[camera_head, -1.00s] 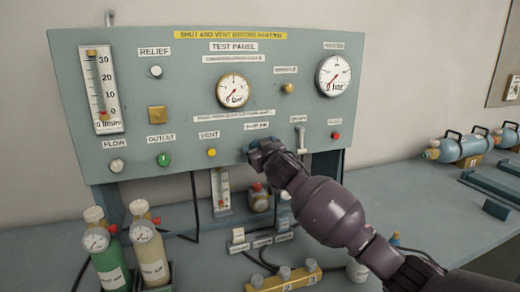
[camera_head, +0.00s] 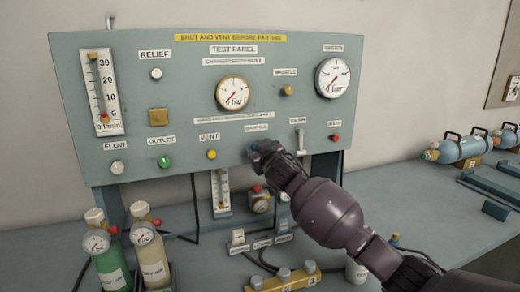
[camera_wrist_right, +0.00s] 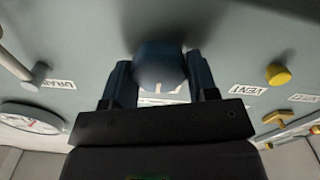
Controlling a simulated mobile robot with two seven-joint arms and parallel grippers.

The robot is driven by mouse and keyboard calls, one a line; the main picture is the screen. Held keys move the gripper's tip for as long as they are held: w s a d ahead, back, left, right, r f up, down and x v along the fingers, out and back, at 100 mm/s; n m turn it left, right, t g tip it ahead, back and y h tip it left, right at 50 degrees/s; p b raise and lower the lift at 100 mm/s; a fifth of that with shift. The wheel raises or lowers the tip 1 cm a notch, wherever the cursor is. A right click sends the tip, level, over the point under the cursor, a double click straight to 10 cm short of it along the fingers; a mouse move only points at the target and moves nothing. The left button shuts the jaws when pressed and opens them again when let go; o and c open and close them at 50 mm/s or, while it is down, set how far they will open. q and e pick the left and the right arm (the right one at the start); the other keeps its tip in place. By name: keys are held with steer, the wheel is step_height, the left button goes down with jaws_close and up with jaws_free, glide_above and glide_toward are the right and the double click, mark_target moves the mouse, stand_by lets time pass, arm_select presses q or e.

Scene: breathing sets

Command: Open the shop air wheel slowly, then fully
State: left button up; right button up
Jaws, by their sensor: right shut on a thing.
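The shop air wheel (camera_wrist_right: 159,65) is a blue round knob on the grey-green test panel (camera_head: 110,165). My right gripper (camera_head: 262,152) reaches it from the lower right. In the right wrist view, the fingers of my right gripper (camera_wrist_right: 160,85) are on both sides of the wheel and shut on it. In the head view the gripper mostly hides the wheel, below its small label (camera_head: 256,128). How far the wheel is turned cannot be told. My left gripper is not in view.
A centre gauge (camera_head: 232,94) and a right gauge (camera_head: 332,77) are on the panel. A yellow vent knob (camera_head: 211,155) and a drain lever (camera_head: 300,140) flank the wheel. Green (camera_head: 107,260) and cream (camera_head: 151,255) bottles stand at front left. The bench on the right has free room.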

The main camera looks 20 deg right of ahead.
steer(key=shift+r+n+p, duration=0.2)
steer(key=shift+n+p, duration=0.65)
steer(key=shift+n, duration=0.15)
steer(key=n+p, duration=0.2)
steer(key=n, duration=0.1)
steer(key=shift+f+n, duration=0.15)
steer(key=shift+n, duration=0.15)
steer(key=n+p, duration=0.2)
steer(key=n, duration=0.2)
steer(key=shift+a+f+n, duration=0.1)
steer(key=shift+f+n, duration=0.05)
steer(key=shift+n, duration=0.15)
arm_select(q)
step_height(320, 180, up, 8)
steer(key=p, duration=0.1)
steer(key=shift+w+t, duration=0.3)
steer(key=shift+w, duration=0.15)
arm_select(e)
steer(key=shift+n, duration=0.5)
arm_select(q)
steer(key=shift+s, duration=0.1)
arm_select(e)
steer(key=shift+f, duration=0.1)
steer(key=o, duration=0.9)
steer(key=shift+s, duration=0.1)
